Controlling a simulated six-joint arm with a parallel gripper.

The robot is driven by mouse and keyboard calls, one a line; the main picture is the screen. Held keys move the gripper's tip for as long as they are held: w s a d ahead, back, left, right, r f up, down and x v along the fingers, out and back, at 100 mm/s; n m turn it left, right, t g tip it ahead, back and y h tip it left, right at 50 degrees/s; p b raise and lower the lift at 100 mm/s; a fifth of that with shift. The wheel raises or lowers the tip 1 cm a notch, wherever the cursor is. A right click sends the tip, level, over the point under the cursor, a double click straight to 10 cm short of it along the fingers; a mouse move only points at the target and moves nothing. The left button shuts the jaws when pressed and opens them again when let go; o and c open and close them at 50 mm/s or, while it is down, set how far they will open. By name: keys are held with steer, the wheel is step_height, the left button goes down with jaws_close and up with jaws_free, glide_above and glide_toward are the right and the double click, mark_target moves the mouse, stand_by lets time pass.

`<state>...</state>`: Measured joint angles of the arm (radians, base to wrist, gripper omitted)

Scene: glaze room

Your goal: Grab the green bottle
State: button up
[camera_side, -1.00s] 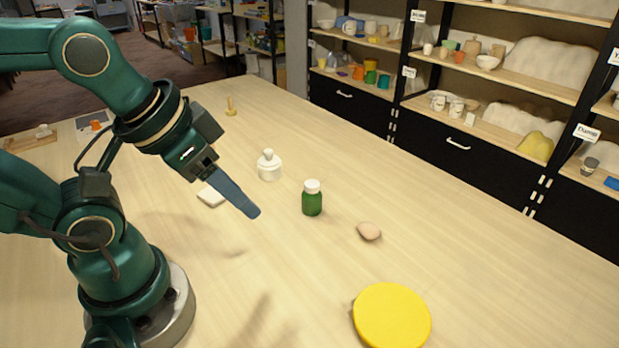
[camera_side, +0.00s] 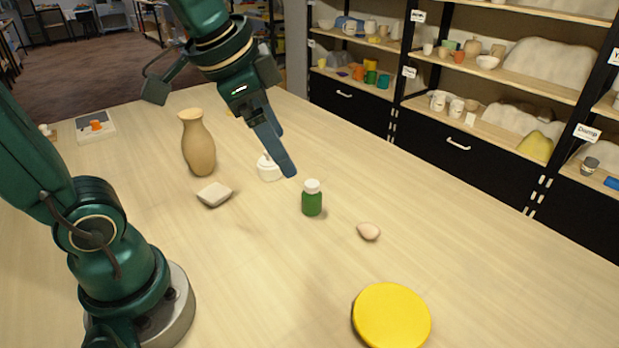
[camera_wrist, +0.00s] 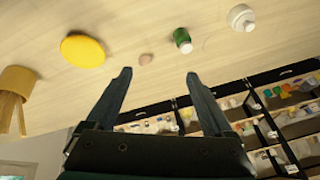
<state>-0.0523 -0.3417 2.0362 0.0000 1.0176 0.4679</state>
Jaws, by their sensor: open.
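The green bottle (camera_side: 312,203) with a white cap stands upright on the table in the side view. In the wrist view the green bottle (camera_wrist: 183,40) lies beyond my fingertips, a little right of the gap between them. My gripper (camera_side: 286,152) is above the table, up and to the left of the bottle in the side view, and apart from it. Its two fingers show spread and empty in the wrist view (camera_wrist: 158,76). The finger overlaps part of a white lidded jar behind it in the side view.
The white jar (camera_side: 268,172) stands left of the bottle. A tan vase (camera_side: 198,145) and a pale block (camera_side: 214,195) are farther left. A small pinkish stone (camera_side: 369,231) and a yellow disc (camera_side: 391,315) lie to the right and front. Shelves (camera_side: 480,90) line the back.

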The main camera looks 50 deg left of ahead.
mark_target(312, 183)
steer(key=w+a+f+g, duration=0.1)
steer(key=w+a+f, duration=0.1)
steer(key=w+f, duration=0.1)
steer(key=w+a+f+m+g, duration=0.1)
steer(key=w+a+f+g, duration=0.1)
steer(key=w+f, duration=0.2)
steer(key=w+a+f+g, duration=0.2)
steer(key=w+f, duration=0.2)
steer(key=f, duration=0.2)
steer(key=shift+a+f+m, duration=0.1)
steer(key=shift+f+m, duration=0.2)
steer(key=shift+s+f, duration=0.1)
steer(key=shift+f, duration=2.5)
jaws_close()
